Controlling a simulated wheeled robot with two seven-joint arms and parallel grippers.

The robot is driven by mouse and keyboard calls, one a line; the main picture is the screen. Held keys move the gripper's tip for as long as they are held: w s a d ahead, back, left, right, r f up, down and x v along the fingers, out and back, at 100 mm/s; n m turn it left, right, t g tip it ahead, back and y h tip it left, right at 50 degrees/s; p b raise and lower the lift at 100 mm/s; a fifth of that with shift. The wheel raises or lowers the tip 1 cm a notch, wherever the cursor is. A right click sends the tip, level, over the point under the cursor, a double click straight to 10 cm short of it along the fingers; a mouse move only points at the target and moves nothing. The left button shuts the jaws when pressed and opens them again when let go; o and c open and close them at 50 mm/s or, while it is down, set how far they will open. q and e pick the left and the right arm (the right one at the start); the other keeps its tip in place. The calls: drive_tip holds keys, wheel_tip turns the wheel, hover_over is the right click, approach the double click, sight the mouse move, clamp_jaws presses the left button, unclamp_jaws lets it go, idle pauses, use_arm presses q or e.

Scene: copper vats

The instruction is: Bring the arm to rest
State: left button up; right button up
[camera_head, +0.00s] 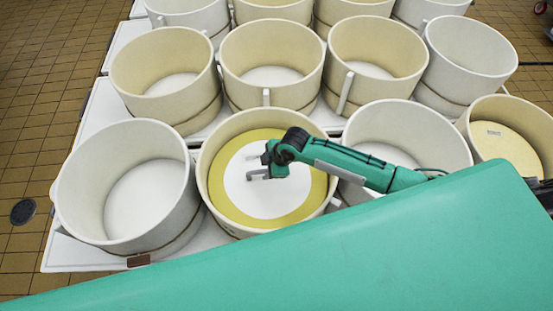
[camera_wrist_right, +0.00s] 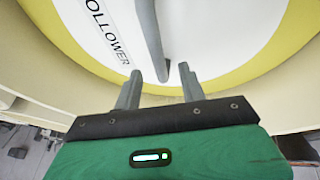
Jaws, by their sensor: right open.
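A round follower (camera_head: 238,192) with a white middle and a yellow rim lies inside a cream vat (camera_head: 205,165) in the front row. My right gripper (camera_head: 251,166) is over the follower's white middle, its arm coming in from the right. In the right wrist view the follower (camera_wrist_right: 85,20) bears lettering that reads "OLLOWER", cut off at the edge. My right gripper (camera_wrist_right: 160,76) is open there, its two fingers apart. A grey bar (camera_wrist_right: 150,38) reaches down between the fingertips; I cannot tell whether they touch it. My left gripper is not in view.
An empty white vat (camera_head: 85,190) stands to the left and another (camera_head: 440,135) to the right, partly behind my arm. Several more vats stand in rows behind. A tan-filled vat (camera_head: 515,150) is at far right. Brown tiled floor (camera_head: 45,90) lies free at left.

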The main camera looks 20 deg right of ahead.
drive_tip(key=b+v, duration=0.1)
drive_tip(key=v, duration=0.7)
drive_tip(key=shift+r, duration=0.2)
drive_tip(key=shift+s+d, duration=0.1)
drive_tip(key=shift+d, duration=0.05)
